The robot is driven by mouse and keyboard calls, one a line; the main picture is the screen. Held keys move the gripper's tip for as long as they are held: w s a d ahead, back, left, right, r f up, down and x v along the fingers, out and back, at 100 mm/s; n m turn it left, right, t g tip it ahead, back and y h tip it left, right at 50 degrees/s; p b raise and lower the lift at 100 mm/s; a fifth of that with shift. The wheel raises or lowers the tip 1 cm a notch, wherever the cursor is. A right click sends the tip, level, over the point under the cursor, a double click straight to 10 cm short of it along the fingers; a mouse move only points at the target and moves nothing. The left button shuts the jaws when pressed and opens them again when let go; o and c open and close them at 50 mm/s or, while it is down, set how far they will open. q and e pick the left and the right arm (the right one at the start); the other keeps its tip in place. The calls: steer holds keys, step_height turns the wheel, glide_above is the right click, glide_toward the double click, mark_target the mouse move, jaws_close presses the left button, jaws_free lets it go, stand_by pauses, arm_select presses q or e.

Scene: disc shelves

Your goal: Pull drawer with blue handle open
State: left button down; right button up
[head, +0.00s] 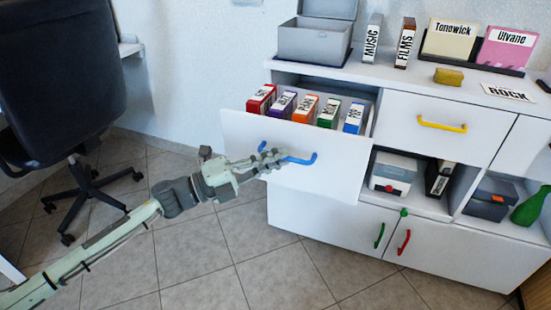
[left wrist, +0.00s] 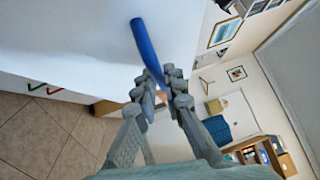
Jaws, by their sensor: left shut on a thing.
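The drawer (head: 335,178) with the blue handle (head: 303,160) stands pulled out of the white cabinet. Several coloured, labelled boxes stand in a row inside it. My left gripper (head: 272,159) is at the handle, its fingers shut on the handle's left part. In the left wrist view the blue handle (left wrist: 146,48) runs down to the fingertips (left wrist: 160,80), against the white drawer front (left wrist: 90,35). The fingers hide part of the handle. My right gripper is in neither view.
An office chair (head: 62,75) stands at the left. The yellow-handled drawer (head: 440,112) beside the open one is closed. Below are doors with green (head: 380,236) and red (head: 404,242) handles. A grey box (head: 312,38) and upright disc cases stand on top. The tiled floor in front is clear.

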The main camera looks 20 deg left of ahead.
arm_select(q)
steer(key=c, duration=1.6)
jaws_free()
steer(key=v, duration=1.2)
steer(key=shift+w+r, duration=0.1)
